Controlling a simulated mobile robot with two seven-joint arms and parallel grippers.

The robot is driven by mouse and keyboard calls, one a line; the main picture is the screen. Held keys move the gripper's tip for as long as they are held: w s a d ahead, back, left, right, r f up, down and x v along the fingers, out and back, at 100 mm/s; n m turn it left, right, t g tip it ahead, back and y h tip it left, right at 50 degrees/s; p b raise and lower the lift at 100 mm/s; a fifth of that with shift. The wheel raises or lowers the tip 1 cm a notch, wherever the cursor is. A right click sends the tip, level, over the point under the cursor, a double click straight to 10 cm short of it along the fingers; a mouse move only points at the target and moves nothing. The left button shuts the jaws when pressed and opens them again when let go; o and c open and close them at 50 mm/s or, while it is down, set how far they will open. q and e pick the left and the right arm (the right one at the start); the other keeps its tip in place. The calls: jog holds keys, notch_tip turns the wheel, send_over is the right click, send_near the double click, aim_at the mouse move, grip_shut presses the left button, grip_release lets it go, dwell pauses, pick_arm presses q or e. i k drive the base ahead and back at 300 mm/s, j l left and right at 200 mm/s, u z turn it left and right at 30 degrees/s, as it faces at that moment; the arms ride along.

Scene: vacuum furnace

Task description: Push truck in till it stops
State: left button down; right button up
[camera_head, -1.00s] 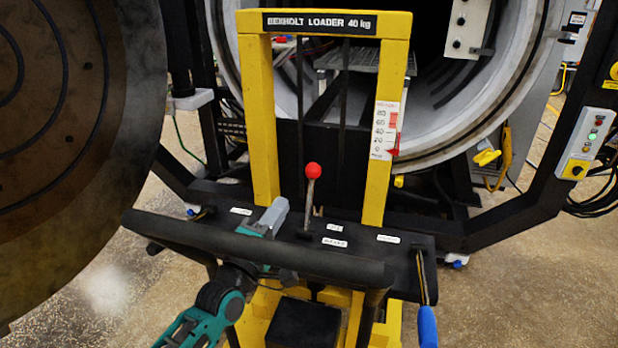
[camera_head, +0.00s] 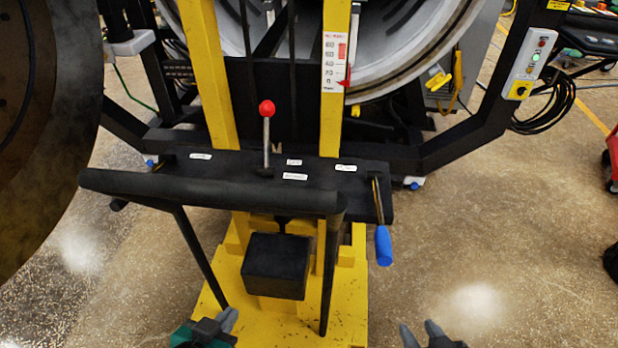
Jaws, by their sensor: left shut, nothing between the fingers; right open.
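The yellow loader truck (camera_head: 329,130) stands upright in front of the round furnace opening (camera_head: 420,45). Its black push bar (camera_head: 210,192) runs across the near side, above the yellow base (camera_head: 345,310). A red-knobbed lever (camera_head: 267,135) rises from its black panel, and a blue-handled lever (camera_head: 383,243) hangs at the panel's right end. My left gripper (camera_head: 228,322) is shut and empty at the bottom edge, below the push bar and apart from it. My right gripper (camera_head: 420,334) is open and empty at the bottom, right of the truck's base.
The large round furnace door (camera_head: 40,120) stands open at the left. Speckled floor (camera_head: 500,230) is free at the right.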

aim_at(285, 295)
jog(key=k+j, duration=0.2)
jog(key=k, duration=0.25)
jog(key=k+j, duration=0.15)
jog(key=k, duration=0.25)
jog(key=i+l, duration=0.25)
